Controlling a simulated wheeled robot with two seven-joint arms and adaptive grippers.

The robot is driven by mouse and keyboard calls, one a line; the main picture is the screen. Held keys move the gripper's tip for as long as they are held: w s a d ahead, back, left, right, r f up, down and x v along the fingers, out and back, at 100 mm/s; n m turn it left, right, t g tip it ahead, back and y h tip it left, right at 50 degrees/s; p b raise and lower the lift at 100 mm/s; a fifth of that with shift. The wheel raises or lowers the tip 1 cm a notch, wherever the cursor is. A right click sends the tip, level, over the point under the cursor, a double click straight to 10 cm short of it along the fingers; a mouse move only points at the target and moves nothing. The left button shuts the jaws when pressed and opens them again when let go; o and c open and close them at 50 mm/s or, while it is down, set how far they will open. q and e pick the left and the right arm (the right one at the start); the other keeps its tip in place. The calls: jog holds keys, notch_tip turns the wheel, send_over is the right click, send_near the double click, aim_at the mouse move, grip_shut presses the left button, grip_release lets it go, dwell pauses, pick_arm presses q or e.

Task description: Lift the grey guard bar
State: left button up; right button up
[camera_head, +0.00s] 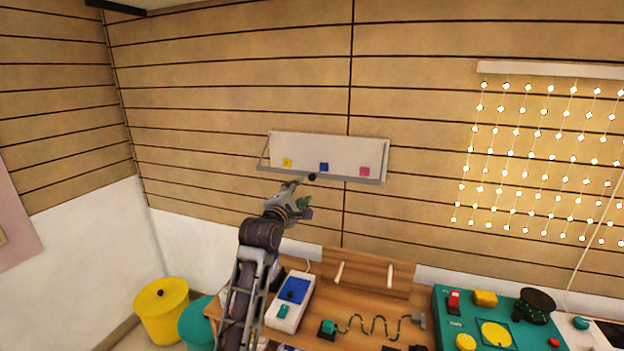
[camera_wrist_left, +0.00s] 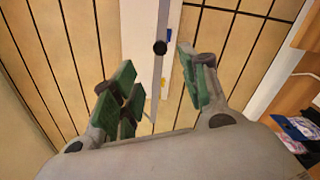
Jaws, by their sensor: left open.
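The grey guard bar (camera_head: 345,180) runs along the front of a white wall panel, with a black knob (camera_head: 312,176) near its middle. In the left wrist view the bar (camera_wrist_left: 162,18) and its knob (camera_wrist_left: 160,47) appear ahead of the jaws. My left gripper (camera_head: 303,194) is just below the bar, near the knob. Its green-padded fingers (camera_wrist_left: 158,78) are open, with the lower part of the bar appearing between them. No grip on the bar or knob shows. My right gripper is out of view.
The white panel (camera_head: 300,148) behind the bar carries yellow, blue and pink pieces. Below is a wooden table (camera_head: 355,305) with a blue-and-white box (camera_head: 291,300), a wavy wire and a green console (camera_head: 445,300). Beaded light strings (camera_head: 540,150) hang at right. A yellow bin (camera_head: 161,308) stands lower left.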

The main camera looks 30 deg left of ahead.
aim_at(312, 178)
pick_arm(q)
jog(key=shift+x, duration=6.5)
jog(key=shift+d, duration=0.1)
grip_shut()
